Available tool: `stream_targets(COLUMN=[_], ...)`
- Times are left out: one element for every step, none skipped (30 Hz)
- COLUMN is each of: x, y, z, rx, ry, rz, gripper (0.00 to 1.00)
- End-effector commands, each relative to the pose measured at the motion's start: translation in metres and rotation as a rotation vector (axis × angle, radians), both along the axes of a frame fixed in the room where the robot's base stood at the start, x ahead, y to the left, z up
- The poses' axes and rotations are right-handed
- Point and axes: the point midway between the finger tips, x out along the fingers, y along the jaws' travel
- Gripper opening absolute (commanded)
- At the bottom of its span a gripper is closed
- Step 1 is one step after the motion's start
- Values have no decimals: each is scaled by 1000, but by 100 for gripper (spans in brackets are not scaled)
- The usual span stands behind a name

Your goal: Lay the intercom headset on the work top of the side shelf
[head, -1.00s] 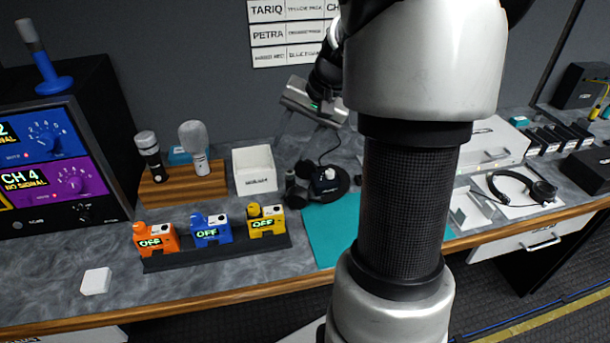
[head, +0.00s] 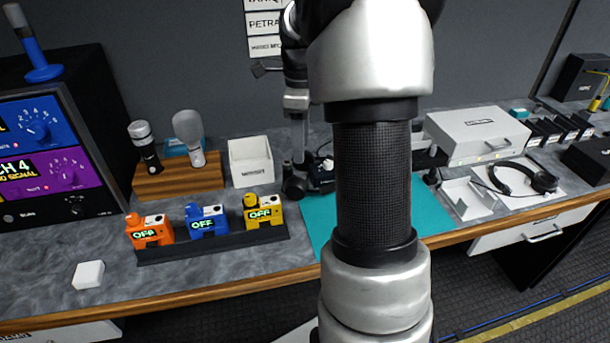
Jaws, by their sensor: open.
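A black headset (head: 525,178) lies on a white sheet (head: 549,198) at the right of the long grey counter in the head view. My gripper (head: 299,140) points down over the back middle of the counter, well left of the headset. It is seen nearly edge-on, open, with nothing visible in it. A dark item with a round base (head: 322,176) is below and beside it, partly hidden by my arm. I cannot tell whether they touch. I cannot identify the side shelf in this view.
A teal mat (head: 430,212) lies mid-counter, partly behind my arm. A white box (head: 250,163), a wooden microphone stand (head: 180,179) and a black rack (head: 215,242) with three coloured packs are left. A white case (head: 477,136) and an angled white holder (head: 466,198) are near the headset.

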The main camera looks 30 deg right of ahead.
Motion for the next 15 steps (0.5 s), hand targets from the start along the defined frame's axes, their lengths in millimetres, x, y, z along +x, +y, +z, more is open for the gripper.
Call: stream_targets(x=[-1, -1, -1, -2, -2, -2, -2, -2, -2, -2, -2, -2, -2, -2, -2], y=[0, 1, 1, 1, 1, 1, 1, 2, 1, 1, 1, 2, 2, 2, 2], z=[-15, -21, -31, -37, -44, -52, -58, -64, -70, -74, -78, -82, -85, -87, -88], rx=[2, 3, 3, 3, 3, 3, 3, 3, 3, 3, 2, 1, 3, 3, 2], ry=[4, 3, 4, 4, 3, 3, 2, 2, 2, 2, 1, 0, 0, 0, 0], rz=[0, 0, 0, 0, -1, -1, 0, 0, 1, 1, 1, 2, 2, 2, 2], gripper=[45, 45, 45, 45, 45, 45, 45, 45, 45, 45, 45, 45, 45, 45, 45])
